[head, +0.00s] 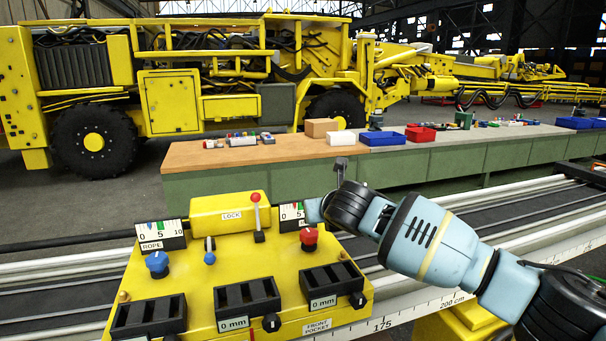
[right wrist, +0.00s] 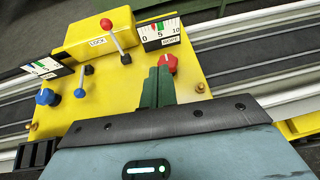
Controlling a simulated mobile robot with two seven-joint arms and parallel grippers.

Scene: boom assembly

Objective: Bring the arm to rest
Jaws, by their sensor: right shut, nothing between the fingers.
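The yellow control panel (head: 200,286) stands at the front left. It carries a red knob (head: 308,237), a blue knob (head: 157,262), a red-tipped lever (head: 257,215), a short blue-tipped lever (head: 209,254), a rope gauge (head: 160,235) and a second gauge (head: 291,212). My right arm comes in from the right, its end partly covering the second gauge. In the right wrist view my right gripper (right wrist: 158,75) is shut and empty, its green fingertips just left of the red knob (right wrist: 169,63). I cannot tell whether they touch it. My left gripper is not in view.
A long silver rail (head: 490,245) with a centimetre scale runs behind and right of the panel. Beyond it stands a green bench (head: 270,181) with blue bins (head: 382,138) and a red bin (head: 420,133). A large yellow machine (head: 170,100) stands behind the bench.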

